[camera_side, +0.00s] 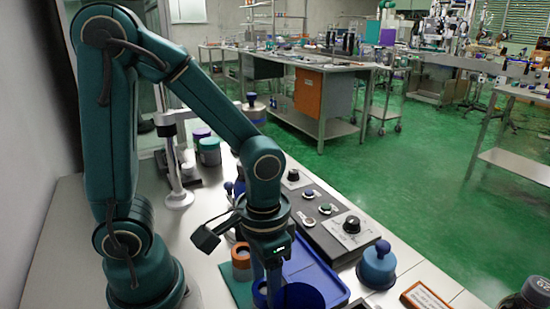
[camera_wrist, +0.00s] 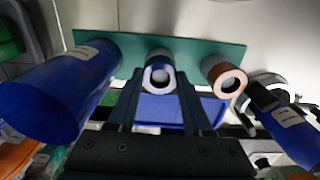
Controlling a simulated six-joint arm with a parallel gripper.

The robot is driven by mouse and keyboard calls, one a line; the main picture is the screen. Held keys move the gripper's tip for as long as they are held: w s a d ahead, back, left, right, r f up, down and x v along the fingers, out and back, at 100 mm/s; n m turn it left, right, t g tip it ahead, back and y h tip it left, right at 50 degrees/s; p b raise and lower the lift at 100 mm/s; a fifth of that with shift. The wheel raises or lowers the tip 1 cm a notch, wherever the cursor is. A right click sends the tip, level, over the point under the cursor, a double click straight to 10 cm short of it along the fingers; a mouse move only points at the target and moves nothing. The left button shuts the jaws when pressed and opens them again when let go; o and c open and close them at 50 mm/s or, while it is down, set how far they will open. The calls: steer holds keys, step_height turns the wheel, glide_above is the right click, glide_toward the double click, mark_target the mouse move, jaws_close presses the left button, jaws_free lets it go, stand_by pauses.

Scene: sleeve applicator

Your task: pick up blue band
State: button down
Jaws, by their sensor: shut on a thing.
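In the wrist view the blue band (camera_wrist: 150,84) is a short ring around a pale core, between the two fingertips of my gripper (camera_wrist: 159,76). The fingers are shut on its sides. Its open end faces the camera. I cannot tell whether it touches the green board (camera_wrist: 215,52) behind it. In the side view my gripper (camera_side: 270,290) points down at the front, beside the green board (camera_side: 236,289). Dark blue round shapes show around the fingers there, partly cut by the lower edge. I cannot tell which of them is the band.
A copper-coloured ring (camera_wrist: 211,67) stands on the board right of my gripper; it also shows in the side view (camera_side: 240,262). A large blue cylinder (camera_wrist: 60,92) is close on the left. A blue tray (camera_side: 318,272), a control panel (camera_side: 335,215) and a blue-knobbed weight (camera_side: 377,268) lie to the right.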

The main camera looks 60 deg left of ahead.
steer(key=shift+r, duration=0.15)
steer(key=shift+r, duration=0.6)
steer(key=r, duration=0.3)
steer(key=shift+a, duration=0.2)
steer(key=s+a+r, duration=0.1)
steer(key=a+r, duration=0.5)
steer(key=a, duration=0.5)
steer(key=shift+s+r, duration=0.25)
steer(key=shift+s, duration=0.05)
steer(key=shift+a, duration=0.1)
steer(key=shift+r, duration=1.3)
